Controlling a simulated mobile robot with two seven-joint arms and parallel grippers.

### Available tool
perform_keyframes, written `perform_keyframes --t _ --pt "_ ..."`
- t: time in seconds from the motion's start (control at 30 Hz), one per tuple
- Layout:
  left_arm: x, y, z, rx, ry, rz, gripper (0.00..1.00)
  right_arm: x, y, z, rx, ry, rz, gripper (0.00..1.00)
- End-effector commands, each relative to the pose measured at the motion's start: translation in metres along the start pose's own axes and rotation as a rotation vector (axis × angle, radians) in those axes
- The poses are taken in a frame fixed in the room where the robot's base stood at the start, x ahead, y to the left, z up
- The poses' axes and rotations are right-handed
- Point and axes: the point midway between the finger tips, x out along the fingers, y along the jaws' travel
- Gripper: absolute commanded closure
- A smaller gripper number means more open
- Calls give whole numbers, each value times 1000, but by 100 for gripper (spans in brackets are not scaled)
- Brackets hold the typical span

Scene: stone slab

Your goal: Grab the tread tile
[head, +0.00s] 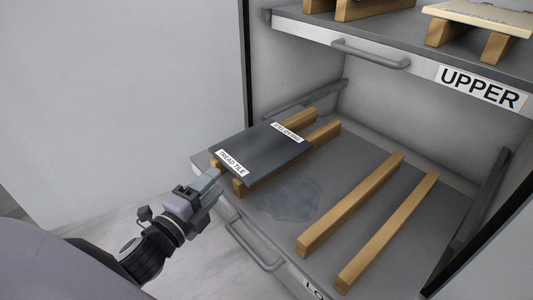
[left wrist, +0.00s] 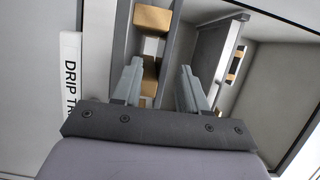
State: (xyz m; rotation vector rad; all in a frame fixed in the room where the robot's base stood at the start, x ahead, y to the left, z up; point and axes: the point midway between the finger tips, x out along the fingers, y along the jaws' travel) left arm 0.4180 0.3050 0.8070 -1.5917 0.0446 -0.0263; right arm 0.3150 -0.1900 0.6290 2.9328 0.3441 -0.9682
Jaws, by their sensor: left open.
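The tread tile (head: 262,152) is a flat dark grey slab with white labels at two ends, the near one reading "TREAD TILE". It lies across two wooden bars on the left part of the pulled-out lower shelf (head: 345,165). My left gripper (head: 211,182) is open and empty at the tile's near left edge, by the bar ends. I cannot tell whether it touches the tile. In the left wrist view, the spread fingers (left wrist: 160,70) have wooden bar ends (left wrist: 150,75) and a grey edge between and beyond them. My right gripper is not in view.
Two bare wooden bars (head: 352,203) lie on the shelf's right side, with a wet-looking patch (head: 290,200) between. The upper shelf (head: 400,62) overhangs at the back right, bearing a pale slab (head: 480,16) on bars. A handle (head: 255,247) juts from the lower shelf's front.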

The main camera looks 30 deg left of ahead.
Motion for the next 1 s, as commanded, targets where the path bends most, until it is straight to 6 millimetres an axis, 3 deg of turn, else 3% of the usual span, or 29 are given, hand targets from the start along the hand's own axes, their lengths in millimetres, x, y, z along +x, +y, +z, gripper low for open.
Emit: perform_keyframes --t 0.37,0.73,1.0 --pt "24 -6 0 25 2 -12 57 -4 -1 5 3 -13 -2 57" --pt "64 -9 -1 23 1 -11 57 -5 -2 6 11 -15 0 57" --pt "72 -9 -1 22 1 -9 57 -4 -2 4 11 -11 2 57"
